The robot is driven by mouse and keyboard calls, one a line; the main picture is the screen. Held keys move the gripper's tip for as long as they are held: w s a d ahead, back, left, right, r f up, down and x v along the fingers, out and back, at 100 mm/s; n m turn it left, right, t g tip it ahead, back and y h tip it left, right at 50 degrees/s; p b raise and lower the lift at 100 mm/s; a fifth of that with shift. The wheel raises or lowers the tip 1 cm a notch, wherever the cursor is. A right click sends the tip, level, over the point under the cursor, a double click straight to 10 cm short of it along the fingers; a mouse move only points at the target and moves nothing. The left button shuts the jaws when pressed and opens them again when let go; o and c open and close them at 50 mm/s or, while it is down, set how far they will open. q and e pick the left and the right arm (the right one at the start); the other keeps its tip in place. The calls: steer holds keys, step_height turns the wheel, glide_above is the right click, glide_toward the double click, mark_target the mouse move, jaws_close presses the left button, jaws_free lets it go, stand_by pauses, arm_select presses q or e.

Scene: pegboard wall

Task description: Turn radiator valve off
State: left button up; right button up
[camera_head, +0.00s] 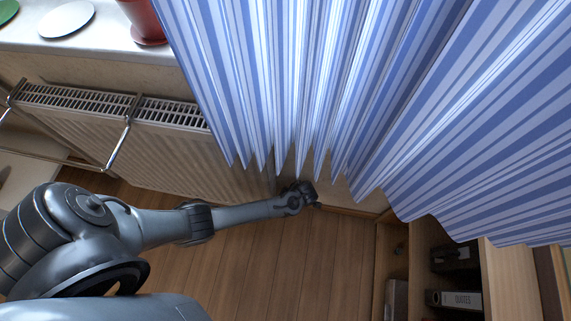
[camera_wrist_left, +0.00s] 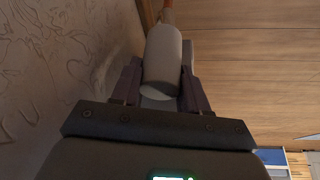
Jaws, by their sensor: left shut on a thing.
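The radiator valve shows in the left wrist view as a pale grey, rounded knob (camera_wrist_left: 162,62) with a reddish pipe (camera_wrist_left: 168,16) beyond it. My left gripper (camera_wrist_left: 160,88) has its two dark fingers on either side of the knob and is shut on it. In the head view, my left arm reaches to the low right end of the white radiator (camera_head: 160,150). There my left gripper (camera_head: 312,196) is small and dark, below the curtain's lower edge. The valve cannot be made out in the head view. My right gripper is not in view.
A blue-striped curtain (camera_head: 300,70) hangs over the radiator's right end, close above my left gripper. A wooden shelf (camera_head: 395,255) with binders stands at right. A windowsill (camera_head: 95,45) holds a red pot (camera_head: 146,20). The wooden floor (camera_head: 290,265) is clear.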

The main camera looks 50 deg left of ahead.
arm_select(q)
steer(key=shift+d+n, duration=0.1)
steer(key=shift+n, duration=0.2)
steer(key=shift+n+g+h+p, duration=0.35)
steer(key=shift+n+p, duration=0.25)
steer(key=shift+n, duration=0.3)
steer(key=shift+n+g, duration=0.65)
steer(key=shift+n, duration=0.95)
steer(key=shift+h, duration=0.25)
steer(key=o, duration=1)
steer(key=shift+o, duration=0.2)
